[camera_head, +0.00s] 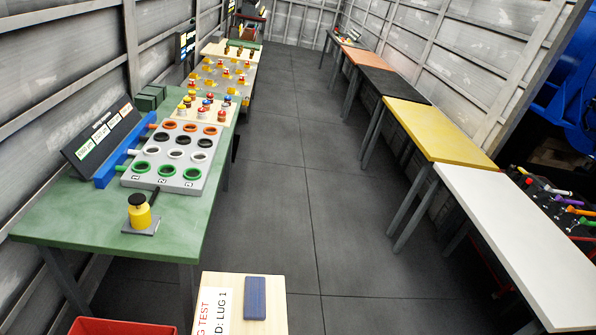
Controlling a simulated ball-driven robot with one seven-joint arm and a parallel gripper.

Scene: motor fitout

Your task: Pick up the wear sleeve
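No single object is plainly marked as the wear sleeve, and I cannot tell which one it is. Ring-shaped parts sit in rows on a pale grey tray (127,178) on the green bench (57,213) at left. A yellow cylinder with a black top (140,217) stands on a small grey plate in front of the tray. My gripper is not in view, so its state does not show.
A blue bar (126,147) and a dark sign board (88,160) stand left of the tray. A pale board (238,281) with a blue block (255,298) and a red bin (122,327) are at the bottom. White (515,238) and yellow (437,131) tables line the right. The aisle (345,215) is clear.

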